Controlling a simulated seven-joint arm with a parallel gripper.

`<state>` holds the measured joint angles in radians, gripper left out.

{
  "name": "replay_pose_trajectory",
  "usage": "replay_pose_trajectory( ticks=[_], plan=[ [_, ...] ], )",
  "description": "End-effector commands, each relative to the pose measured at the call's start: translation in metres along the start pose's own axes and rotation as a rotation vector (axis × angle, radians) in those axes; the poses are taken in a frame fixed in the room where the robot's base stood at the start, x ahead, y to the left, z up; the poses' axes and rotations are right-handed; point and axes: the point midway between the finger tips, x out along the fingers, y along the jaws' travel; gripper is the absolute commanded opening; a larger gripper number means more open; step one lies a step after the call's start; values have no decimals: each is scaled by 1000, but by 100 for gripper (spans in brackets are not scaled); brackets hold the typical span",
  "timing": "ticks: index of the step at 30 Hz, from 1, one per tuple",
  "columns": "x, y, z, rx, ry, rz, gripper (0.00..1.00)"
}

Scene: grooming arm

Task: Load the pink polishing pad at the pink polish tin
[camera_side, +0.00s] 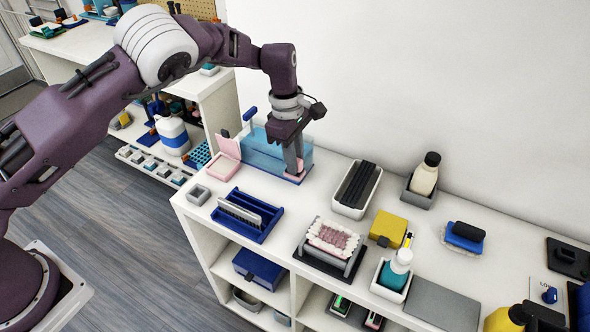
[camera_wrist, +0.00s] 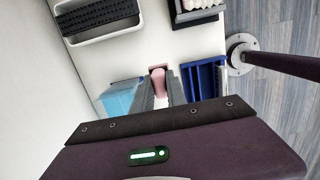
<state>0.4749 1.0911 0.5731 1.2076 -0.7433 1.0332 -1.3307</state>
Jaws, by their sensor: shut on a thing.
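My gripper (camera_side: 293,160) points down at the front right corner of the clear blue bin. It is shut on the pink polishing pad (camera_side: 300,172), which shows low between the fingers, close to a small blue-edged base on the shelf top. I cannot tell whether the pad touches that base. In the wrist view the pink pad (camera_wrist: 158,83) sticks out past the grey fingers. The pink polish tin (camera_side: 222,167) stands to the left of my gripper with its pink lid raised at the back.
The clear blue bin (camera_side: 262,150) stands behind the tin and beside my gripper. A blue slotted rack (camera_side: 248,215) is in front. A white tray with black items (camera_side: 357,188) is to the right. A grey cup (camera_side: 198,195) stands near the left edge.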

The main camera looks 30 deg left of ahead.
Motion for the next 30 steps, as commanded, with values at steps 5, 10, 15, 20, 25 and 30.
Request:
replay_pose_trajectory(
  ticks=[5, 10, 15, 20, 25, 30],
  plan=[
    [0, 0, 0, 0, 0, 0, 0],
    [0, 0, 0, 0, 0, 0, 0],
    [-10, -2, -11, 72, 4, -5, 0],
    [-41, -16, -48, 352, 18, -33, 0],
    [-70, -38, -84, 653, 25, -70, 0],
    [-91, -60, -111, 894, 23, -101, 0]
  ],
)
